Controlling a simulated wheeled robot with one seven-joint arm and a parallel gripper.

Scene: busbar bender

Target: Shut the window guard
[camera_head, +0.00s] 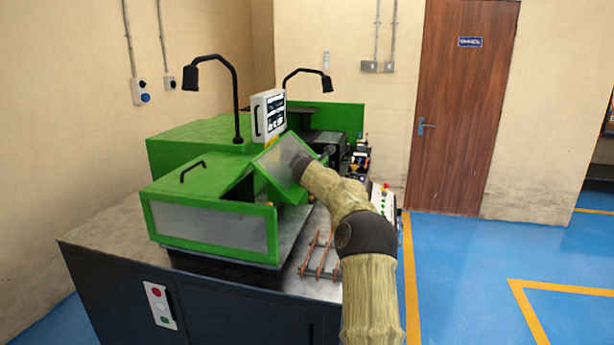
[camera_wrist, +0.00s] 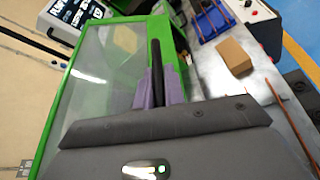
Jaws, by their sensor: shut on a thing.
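The window guard (camera_head: 272,164) is a green frame with a clear pane on the right end of the green busbar bender (camera_head: 215,190). It stands tilted, with a dark gap (camera_head: 238,188) beside it. In the wrist view the guard's clear pane (camera_wrist: 105,75) fills the left and middle. My gripper (camera_wrist: 158,88) has its purple fingers on either side of the guard's black bar handle (camera_wrist: 156,58) and is shut on it. In the head view my arm hides the handle and the fingertips.
Copper bars (camera_head: 318,256) lie on the bench top (camera_head: 110,235) beside my arm. A screen panel (camera_head: 269,115) and black lamps (camera_head: 205,75) stand above the machine. In the wrist view a brown block (camera_wrist: 234,58) and a blue fixture (camera_wrist: 209,20) lie right of the guard.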

